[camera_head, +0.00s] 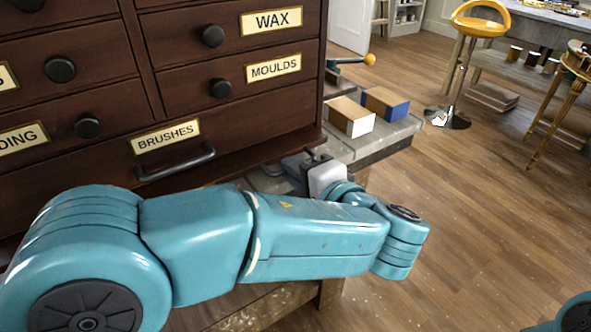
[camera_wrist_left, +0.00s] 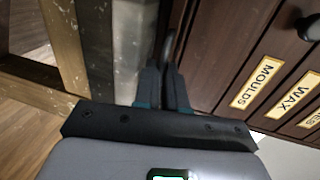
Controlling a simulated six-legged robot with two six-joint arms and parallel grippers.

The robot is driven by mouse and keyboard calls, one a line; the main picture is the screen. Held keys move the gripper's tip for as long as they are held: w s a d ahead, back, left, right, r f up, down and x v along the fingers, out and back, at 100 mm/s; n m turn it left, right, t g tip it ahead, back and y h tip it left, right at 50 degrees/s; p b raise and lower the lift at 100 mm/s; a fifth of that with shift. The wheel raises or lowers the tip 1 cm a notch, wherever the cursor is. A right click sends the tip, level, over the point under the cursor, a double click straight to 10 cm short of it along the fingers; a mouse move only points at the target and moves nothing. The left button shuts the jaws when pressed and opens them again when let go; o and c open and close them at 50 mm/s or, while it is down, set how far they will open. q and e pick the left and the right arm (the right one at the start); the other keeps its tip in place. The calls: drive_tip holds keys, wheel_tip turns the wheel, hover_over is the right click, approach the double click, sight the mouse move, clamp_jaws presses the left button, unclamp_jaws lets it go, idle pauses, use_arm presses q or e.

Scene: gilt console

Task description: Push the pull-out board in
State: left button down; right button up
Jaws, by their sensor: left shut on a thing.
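The dark wood cabinet (camera_head: 235,45) stands on the left, its drawer fronts labelled. A black bar handle (camera_head: 176,165) shows under the BRUSHES label. A dark wooden edge (camera_head: 290,148) sticks out along the cabinet's bottom; I cannot tell for sure whether it is the pull-out board. My left gripper (camera_wrist_left: 168,85) is low beside the cabinet front. Its fingers are close together around a slim dark part, with a dark curved handle (camera_wrist_left: 169,44) at their tips. My right gripper is not in view.
A grey stone bench (camera_head: 385,135) extends right of the cabinet and carries a tan and white box (camera_head: 348,117) and a blue and tan box (camera_head: 385,103). A yellow stool (camera_head: 478,25) stands farther back.

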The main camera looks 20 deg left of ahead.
sight(280, 157)
use_arm(q)
drive_tip(key=x, duration=0.2)
drive_tip(key=r+x, duration=0.1)
drive_tip(key=x, duration=0.1)
drive_tip(key=shift+a, duration=0.1)
drive_tip(key=shift+w+a, duration=0.15)
drive_tip(key=c, duration=1.5)
unclamp_jaws()
drive_tip(key=shift+a, duration=0.1)
